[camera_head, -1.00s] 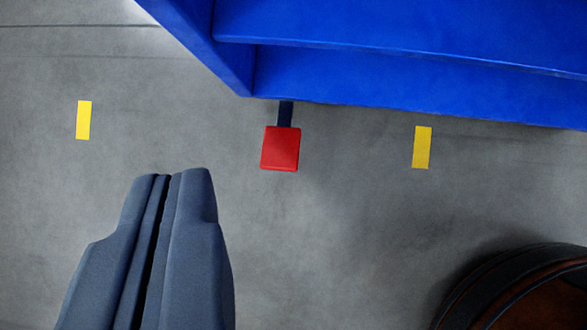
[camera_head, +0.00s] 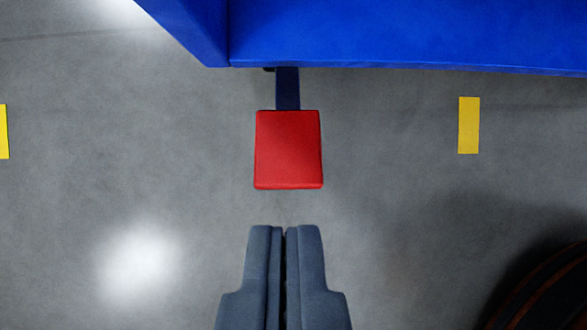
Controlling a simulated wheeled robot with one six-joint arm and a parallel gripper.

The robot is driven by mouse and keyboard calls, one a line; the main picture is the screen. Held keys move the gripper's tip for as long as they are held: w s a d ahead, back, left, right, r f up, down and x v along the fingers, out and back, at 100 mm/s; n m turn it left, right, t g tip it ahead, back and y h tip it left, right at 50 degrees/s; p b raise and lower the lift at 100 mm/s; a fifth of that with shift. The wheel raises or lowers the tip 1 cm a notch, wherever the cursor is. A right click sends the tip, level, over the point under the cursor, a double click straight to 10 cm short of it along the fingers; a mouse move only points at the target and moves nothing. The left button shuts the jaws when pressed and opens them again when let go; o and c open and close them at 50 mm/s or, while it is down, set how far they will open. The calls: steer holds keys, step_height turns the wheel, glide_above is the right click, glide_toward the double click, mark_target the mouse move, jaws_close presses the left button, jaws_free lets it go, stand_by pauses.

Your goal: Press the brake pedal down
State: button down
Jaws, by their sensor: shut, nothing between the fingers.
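The brake pedal is a red square pad (camera_head: 288,150) in the upper middle of the view. A dark blue arm (camera_head: 287,88) joins it to the blue structure above. My gripper (camera_head: 284,228) is shut and empty, in line with the pedal and just below it in the picture. A strip of grey floor shows between the fingertips and the pad's near edge. I cannot tell the height of the fingertips over the pad.
Yellow floor marks lie at the right (camera_head: 468,125) and left edge (camera_head: 3,132). A dark, round brown object (camera_head: 548,300) stands at the lower right. The grey floor around the pedal is clear.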

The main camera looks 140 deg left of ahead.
glide_above(287, 179)
steer(key=w+d, duration=0.1)
steer(key=d, duration=0.1)
step_height(287, 179, down, 9)
steer(key=shift+w+a+r, duration=0.1)
steer(key=shift+r, duration=0.05)
steer(key=f, duration=0.3)
steer(key=shift+s+a, duration=0.2)
steer(key=shift+a, duration=0.15)
steer(key=shift+s+a+f, duration=0.15)
steer(key=shift+f, duration=0.45)
steer(key=shift+a, duration=0.1)
steer(key=shift+s+a+f+t+h, duration=0.25)
steer(key=shift+f+h, duration=0.15)
steer(key=shift+f, duration=0.1)
steer(key=shift+s+a+f+t+h, duration=0.25)
steer(key=shift+f+h, duration=0.15)
steer(key=shift+f, duration=0.1)
steer(key=shift+s+a+f+t+h, duration=0.1)
steer(key=shift+a+f+t+h, duration=0.1)
steer(key=shift+f+t+h, duration=0.55)
steer(key=shift+s+a+f+t+h, duration=0.15)
steer(key=shift+f+h, duration=0.25)
steer(key=shift+f, duration=0.7)
steer(key=shift+s+a+f+t+h, duration=0.1)
steer(key=shift+a+f+t+h, duration=0.1)
steer(key=shift+f+t+h, duration=0.55)
